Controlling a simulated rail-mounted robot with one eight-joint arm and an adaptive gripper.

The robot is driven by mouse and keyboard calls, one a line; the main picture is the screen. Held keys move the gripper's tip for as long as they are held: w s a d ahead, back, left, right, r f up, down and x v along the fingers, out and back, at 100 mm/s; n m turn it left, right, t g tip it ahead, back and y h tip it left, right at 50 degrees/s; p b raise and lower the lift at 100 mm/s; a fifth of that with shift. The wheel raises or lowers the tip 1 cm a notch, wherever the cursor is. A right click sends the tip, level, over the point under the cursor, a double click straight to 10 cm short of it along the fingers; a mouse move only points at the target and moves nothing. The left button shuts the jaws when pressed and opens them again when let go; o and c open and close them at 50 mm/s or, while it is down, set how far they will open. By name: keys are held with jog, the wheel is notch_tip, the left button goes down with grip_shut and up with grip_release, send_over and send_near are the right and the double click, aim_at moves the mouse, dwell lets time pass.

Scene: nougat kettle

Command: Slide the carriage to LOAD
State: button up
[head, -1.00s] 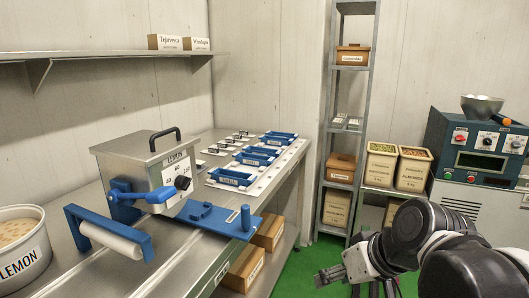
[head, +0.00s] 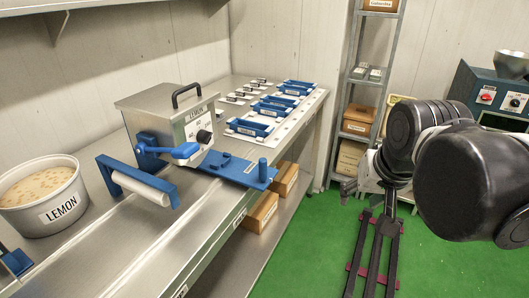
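A steel box machine labelled LEMON (head: 172,115) stands on the steel bench with a blue lever (head: 178,151) on its front. A flat blue plate (head: 235,170) with an upright blue peg (head: 263,169) extends from the machine's right side to the bench's front edge; it looks like the carriage. No LOAD mark is legible. My gripper (head: 348,188) is small and partly hidden by my arm, well right of the plate and off the bench. It touches nothing I can see. Its opening cannot be made out.
A white LEMON tub (head: 42,197) and a white roller in a blue frame (head: 138,184) are left of the plate. Blue moulds (head: 250,127) lie behind it. Cardboard boxes (head: 262,212) sit below the bench. A metal shelf rack (head: 366,75) stands behind my arm. Green floor is open.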

jog(key=w+a+r+g+p, duration=0.25)
jog(key=w+a+r, duration=0.25)
jog(key=w, duration=0.3)
jog(key=m+g+p, duration=0.2)
jog(key=g+p, duration=0.1)
jog(key=p, duration=0.4)
send_over(263, 159)
notch_tip(263, 159, down, 14)
jog(key=shift+s+f+p, duration=0.1)
jog(key=shift+p, duration=0.2)
jog(key=shift+c, duration=0.2)
grip_shut()
